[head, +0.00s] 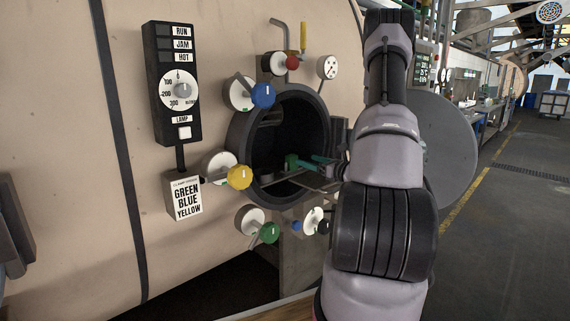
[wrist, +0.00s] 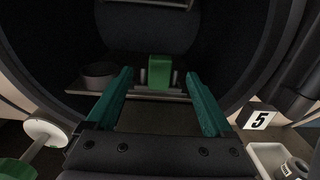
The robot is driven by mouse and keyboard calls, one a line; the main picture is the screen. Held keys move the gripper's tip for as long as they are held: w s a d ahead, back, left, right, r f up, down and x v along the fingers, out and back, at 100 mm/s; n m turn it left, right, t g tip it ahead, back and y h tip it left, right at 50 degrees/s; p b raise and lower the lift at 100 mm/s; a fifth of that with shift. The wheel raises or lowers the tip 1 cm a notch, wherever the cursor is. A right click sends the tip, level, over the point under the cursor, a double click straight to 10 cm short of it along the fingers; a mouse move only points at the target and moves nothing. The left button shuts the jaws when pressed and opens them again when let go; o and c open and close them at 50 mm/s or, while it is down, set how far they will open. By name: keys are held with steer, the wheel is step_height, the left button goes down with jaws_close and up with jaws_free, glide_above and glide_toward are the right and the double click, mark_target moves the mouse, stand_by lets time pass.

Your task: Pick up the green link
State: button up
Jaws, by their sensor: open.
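The green link (wrist: 160,72) is a small green block standing on a grey shelf inside the round dark opening (head: 247,135). In the head view the link (head: 291,162) shows small inside the opening. My gripper (wrist: 158,84) is open, its two teal fingers reaching into the opening towards the link. In the wrist view the link appears centred between the fingertips and seems to lie a little beyond them; the exact gap is hard to tell. In the head view the teal fingers show just right of the link, and my arm hides the rest of the gripper.
The opening's thick dark rim surrounds my gripper. Blue (head: 262,96), yellow (head: 239,177), red (head: 292,62) and green (head: 269,233) knobs stick out around it. The round door (head: 445,150) stands open at right. A dark round object (wrist: 98,75) sits on the shelf left of the link.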

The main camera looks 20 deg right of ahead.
mark_target(295, 156)
steer(key=x, duration=0.5)
steer(key=shift+x, duration=2.4)
steer(key=shift+d+f, duration=0.15)
jaws_close()
